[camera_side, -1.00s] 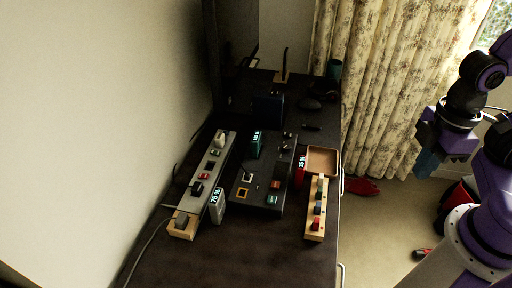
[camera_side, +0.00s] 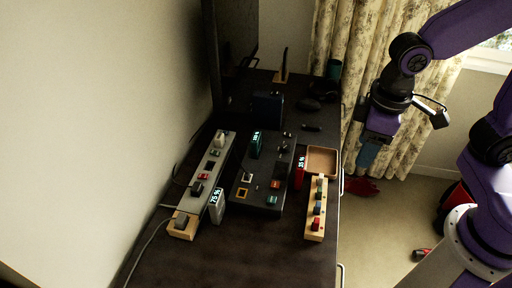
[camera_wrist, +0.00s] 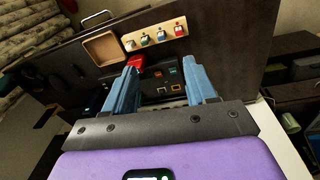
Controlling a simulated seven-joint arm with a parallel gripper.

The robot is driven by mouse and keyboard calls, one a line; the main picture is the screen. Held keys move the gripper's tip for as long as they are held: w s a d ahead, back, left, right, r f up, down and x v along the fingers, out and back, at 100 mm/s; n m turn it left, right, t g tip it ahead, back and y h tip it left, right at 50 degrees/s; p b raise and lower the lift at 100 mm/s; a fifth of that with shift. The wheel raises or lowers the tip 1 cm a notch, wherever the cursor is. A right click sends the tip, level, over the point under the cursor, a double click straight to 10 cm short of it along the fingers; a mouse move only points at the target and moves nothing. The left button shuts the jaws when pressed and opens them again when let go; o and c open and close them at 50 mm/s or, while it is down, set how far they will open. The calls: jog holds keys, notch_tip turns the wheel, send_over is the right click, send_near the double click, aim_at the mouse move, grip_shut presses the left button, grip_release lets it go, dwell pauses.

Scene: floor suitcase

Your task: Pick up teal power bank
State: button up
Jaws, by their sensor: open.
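The teal power bank (camera_side: 256,146) stands upright on the dark board (camera_side: 242,196) on the desk, with a lit display near its top. I cannot pick it out surely in the wrist view. My gripper (camera_side: 368,155) is off the desk's right edge, in front of the curtain, well apart from the power bank. In the wrist view its two blue fingers (camera_wrist: 158,85) are spread with nothing between them gripped.
A brown tray (camera_side: 322,150), a wooden strip with coloured blocks (camera_side: 309,232) and a grey strip (camera_side: 190,211) lie nearby. The desk front (camera_side: 240,265) is clear.

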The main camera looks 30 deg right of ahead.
jog(key=w+a+f+m+t+h, duration=0.1)
jog(key=w+a+m, duration=0.25)
jog(key=w, duration=0.45)
jog(key=w+a+f+m, duration=0.1)
jog(key=w+a+m, duration=0.25)
jog(key=w, duration=0.45)
jog(key=m+t+h, duration=0.1)
jog(key=m+h, duration=0.1)
jog(key=m, duration=0.8)
send_near(256, 141)
jog(key=x, duration=0.4)
jog(key=w+x, duration=0.1)
jog(key=x, duration=0.8)
jog(key=shift+w+d, duration=0.35)
jog(key=shift+d, duration=0.1)
grip_shut()
